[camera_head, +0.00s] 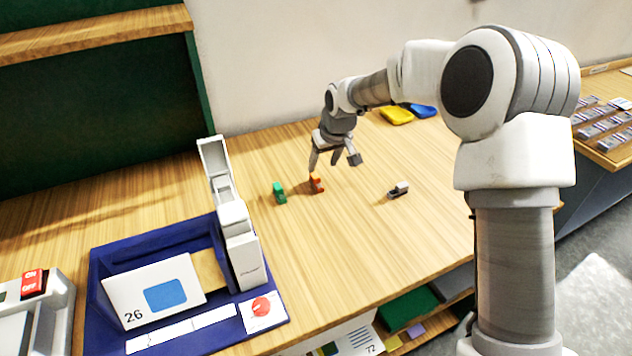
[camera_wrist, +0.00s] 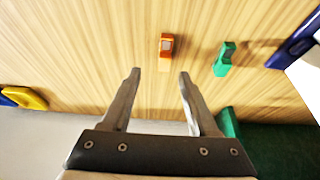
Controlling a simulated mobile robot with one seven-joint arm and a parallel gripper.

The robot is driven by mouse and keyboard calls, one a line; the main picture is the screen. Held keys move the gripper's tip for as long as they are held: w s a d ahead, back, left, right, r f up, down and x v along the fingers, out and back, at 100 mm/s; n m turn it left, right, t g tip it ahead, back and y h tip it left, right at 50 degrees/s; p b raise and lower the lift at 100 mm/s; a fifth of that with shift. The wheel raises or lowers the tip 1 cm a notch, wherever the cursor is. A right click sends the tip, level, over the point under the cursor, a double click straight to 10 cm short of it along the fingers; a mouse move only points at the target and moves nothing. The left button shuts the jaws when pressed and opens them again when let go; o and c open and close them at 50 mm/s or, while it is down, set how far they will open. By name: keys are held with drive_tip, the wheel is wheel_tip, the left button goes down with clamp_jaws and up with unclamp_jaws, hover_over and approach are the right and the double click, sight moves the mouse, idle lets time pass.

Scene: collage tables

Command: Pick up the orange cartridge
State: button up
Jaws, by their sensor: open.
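The orange cartridge (camera_head: 317,183) is a small orange block on the wooden table, near the middle in the head view. In the wrist view the orange cartridge (camera_wrist: 166,46) lies just beyond my fingertips, roughly in line with the gap between them. My gripper (camera_head: 333,163) is open and empty, pointing down behind the cartridge. In the wrist view both fingers of my gripper (camera_wrist: 160,72) are spread apart, with only bare table between them. I cannot tell exactly how high the fingertips are above the table.
A green cartridge (camera_head: 279,192) stands close to the left of the orange one. A grey and dark piece (camera_head: 398,190) lies to the right. A blue base (camera_head: 105,262) with a white upright device is at front left. Yellow (camera_head: 396,115) and blue (camera_head: 424,110) trays lie at the back.

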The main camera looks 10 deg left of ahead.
sight(316, 177)
drive_tip(key=x, duration=0.5)
drive_tip(key=shift+s+a+f, duration=0.25)
drive_tip(key=shift+a+f, duration=0.1)
drive_tip(key=shift+w+f, duration=0.15)
drive_tip(key=shift+f, duration=0.3)
clamp_jaws()
drive_tip(key=shift+r, duration=0.1)
